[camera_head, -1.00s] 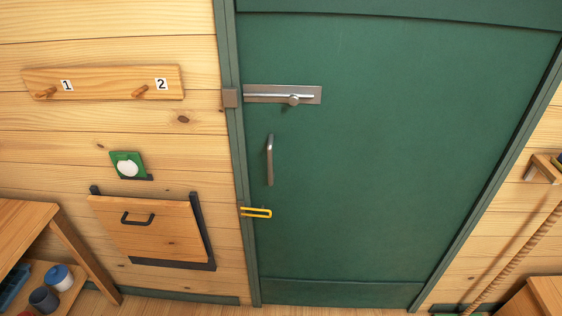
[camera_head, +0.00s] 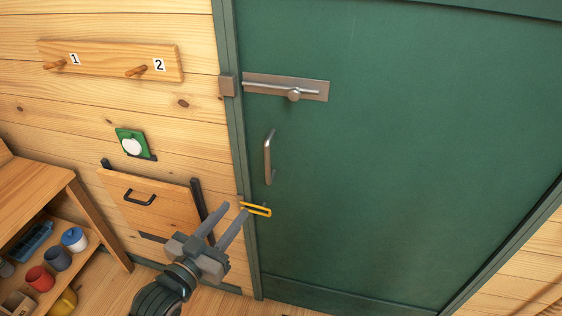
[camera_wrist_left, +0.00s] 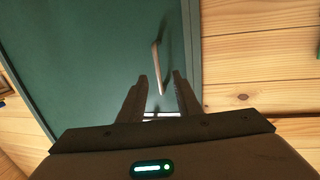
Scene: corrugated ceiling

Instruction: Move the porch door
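The green porch door (camera_head: 380,170) stands shut in its frame in the head view. A metal handle (camera_head: 268,158) is on its left side, below a slide bolt (camera_head: 288,88). A yellow latch piece (camera_head: 256,209) sits at the door's left edge, below the handle. My left gripper (camera_head: 228,220) is open and empty, in front of the yellow piece and low left of the handle. In the left wrist view the door (camera_wrist_left: 90,60) and handle (camera_wrist_left: 157,65) show beyond the open fingers (camera_wrist_left: 160,95). My right gripper is not in view.
A peg board (camera_head: 110,60) numbered 1 and 2 hangs on the wooden wall at left. A small wooden flap (camera_head: 150,200) with a dark handle is below it. A wooden shelf (camera_head: 40,190) with several mugs stands at the far left.

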